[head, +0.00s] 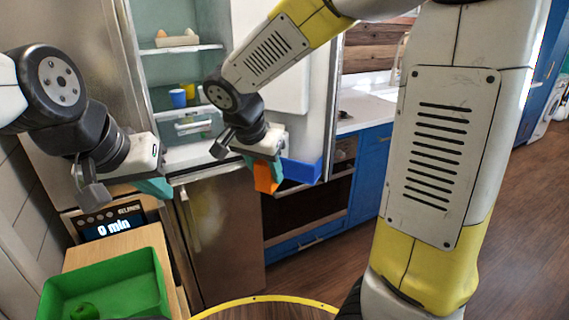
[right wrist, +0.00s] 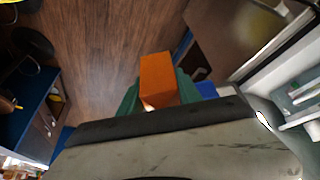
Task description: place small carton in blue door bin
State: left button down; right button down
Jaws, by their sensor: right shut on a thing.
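The small carton is an orange box (head: 267,178), held below my right gripper (head: 262,165). In the right wrist view the carton (right wrist: 158,78) sits between the two green fingers of the right gripper (right wrist: 160,97), which are shut on it. The blue door bin (head: 302,171) is on the open fridge door, just right of the carton in the head view; a bit of blue, likely the bin (right wrist: 207,90), shows beside the right finger in the right wrist view. My left gripper (head: 150,188) hangs at the left; its finger gap is not clear.
The open fridge has shelves with an egg holder (head: 176,41), a blue cup (head: 178,98) and a clear drawer (head: 193,126). A green crate (head: 105,285) with a green item stands on a wooden surface at lower left. Blue cabinets and an oven stand behind the door.

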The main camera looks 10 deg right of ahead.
jog(key=w+d+f, duration=0.1)
jog(key=w+d, duration=0.3)
jog(key=w, duration=0.2)
jog(key=w+d+f+t+h, duration=0.1)
jog(key=w+d+f, duration=0.1)
jog(key=w+d, duration=0.2)
jog(key=w+d+f+t+h, duration=0.1)
jog(key=w+d, duration=0.3)
jog(key=w, duration=0.3)
jog(key=shift+w+d+f, duration=0.25)
jog(key=shift+w+d, duration=0.05)
jog(key=f, duration=0.3)
jog(key=shift+w+d+f, duration=0.1)
jog(key=shift+w+d, duration=0.15)
jog(key=shift+w, duration=0.1)
jog(key=shift+w+d+y, duration=0.25)
jog(key=shift+d+y, duration=0.05)
jog(key=shift+y, duration=0.1)
jog(key=shift+w+d+r+g+y, duration=0.15)
jog(key=shift+w+g+y, duration=0.15)
jog(key=shift+g, duration=0.2)
jog(key=shift+w+d+r+g+y, duration=0.15)
jog(key=shift+g+y, duration=0.15)
jog(key=shift+g, duration=0.2)
jog(key=shift+a+f, duration=0.15)
jog(key=shift+f, duration=0.75)
jog(key=shift+f, duration=0.1)
